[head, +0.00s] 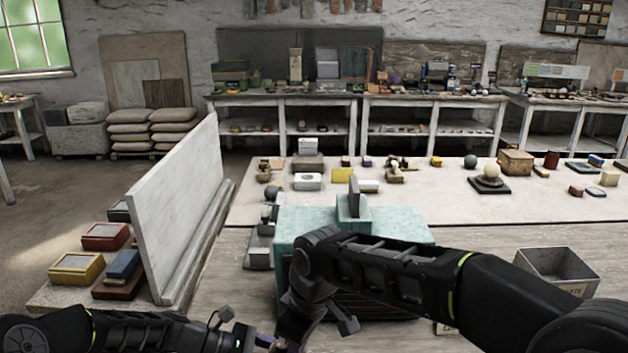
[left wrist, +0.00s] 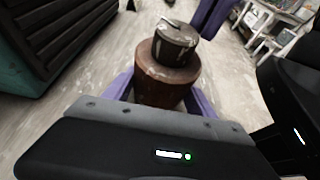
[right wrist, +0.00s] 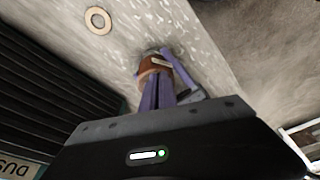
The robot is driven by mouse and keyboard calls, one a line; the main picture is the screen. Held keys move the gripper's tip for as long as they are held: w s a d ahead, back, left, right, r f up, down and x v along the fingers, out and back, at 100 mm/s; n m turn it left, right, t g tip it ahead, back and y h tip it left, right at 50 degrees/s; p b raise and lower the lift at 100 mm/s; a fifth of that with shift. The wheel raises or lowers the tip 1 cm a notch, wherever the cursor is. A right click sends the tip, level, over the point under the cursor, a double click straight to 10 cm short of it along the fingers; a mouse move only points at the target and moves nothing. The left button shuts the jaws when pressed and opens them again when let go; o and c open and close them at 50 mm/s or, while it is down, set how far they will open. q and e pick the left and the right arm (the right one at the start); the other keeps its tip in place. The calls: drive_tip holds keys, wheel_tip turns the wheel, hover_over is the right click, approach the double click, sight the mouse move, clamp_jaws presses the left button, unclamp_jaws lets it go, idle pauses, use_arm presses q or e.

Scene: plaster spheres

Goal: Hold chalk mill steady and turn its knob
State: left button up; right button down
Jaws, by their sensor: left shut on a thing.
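The chalk mill (left wrist: 165,77) shows in the left wrist view as a brown cylinder with a dark grey top. A knob with a thin handle (left wrist: 172,22) sits on that top. My left gripper (left wrist: 160,98) is shut on the brown body, one purple finger on each side. In the right wrist view part of the mill (right wrist: 153,64) shows just beyond the fingertips of my right gripper (right wrist: 156,78). Those fingers lie side by side, seemingly shut. In the left wrist view they are apart from the knob. The mill is mostly hidden in the head view.
A teal box (head: 408,232) with a dark slatted front stands close beyond my grippers. A pale upright panel (head: 180,205) is at the left. An open grey bin (head: 556,268) stands at the right. Small blocks and spheres cover the pale table (head: 300,207) behind.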

drive_tip(key=shift+a, duration=0.15)
drive_tip(key=shift+s+d, duration=0.3)
idle(0.3)
drive_tip(key=shift+r, duration=0.15)
drive_tip(key=v, duration=0.3)
drive_tip(key=a+v, duration=0.1)
drive_tip(key=v, duration=0.1)
drive_tip(key=shift+w+r, duration=0.3)
drive_tip(key=shift+r, duration=0.15)
drive_tip(key=shift+w, duration=0.1)
drive_tip(key=shift+w+d+r, duration=0.2)
drive_tip(key=shift+w+r, duration=0.1)
drive_tip(key=shift+w, duration=0.4)
drive_tip(key=shift+w+d+r, duration=0.2)
drive_tip(key=shift+w+r, duration=0.05)
drive_tip(key=shift+w, duration=0.4)
drive_tip(key=shift+f, duration=0.15)
